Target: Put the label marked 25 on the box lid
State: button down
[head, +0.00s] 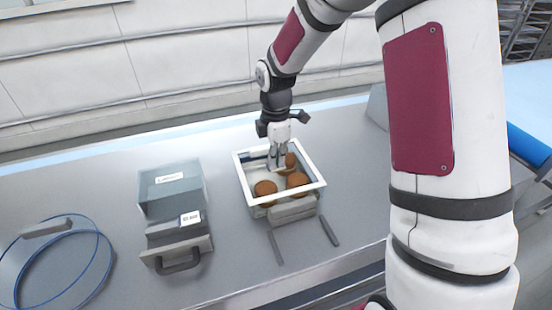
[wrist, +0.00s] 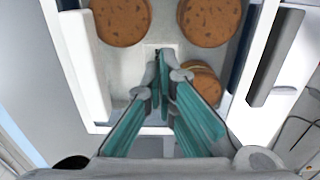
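My gripper (wrist: 160,58) is down within the white-rimmed box (head: 314,187), among brown rounds (head: 265,188); it also shows in the head view (head: 277,166). Its teal fingers come together at the tips. A small pale square piece (wrist: 173,50), which looks like a label, is at the fingertips; no number on it is readable. Two rounds show beyond the tips in the wrist view, and stacked rounds (wrist: 204,80) are close on the right. I cannot tell whether a clear lid covers the box.
A grey case (head: 157,206) with a handle stands left of the box, bearing a white label (head: 169,178) and another label (head: 190,218). A blue hoop (head: 108,262) lies far left. Two grey bars (head: 275,247) lie before the box. The table between hoop and case is clear.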

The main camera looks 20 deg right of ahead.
dwell(0.4)
notch_tip(320, 180, up, 8)
jog(key=p, duration=0.2)
dwell(0.9)
jog(key=shift+r, duration=0.1)
jog(key=s+r+m+t+b, duration=0.2)
jog(key=s+r+m+t, duration=0.2)
jog(key=s+r+m, duration=1)
jog(key=s+m+t, duration=0.1)
jog(key=s+m, duration=0.3)
jog(key=s, duration=0.7)
jog(key=shift+r+t, duration=0.3)
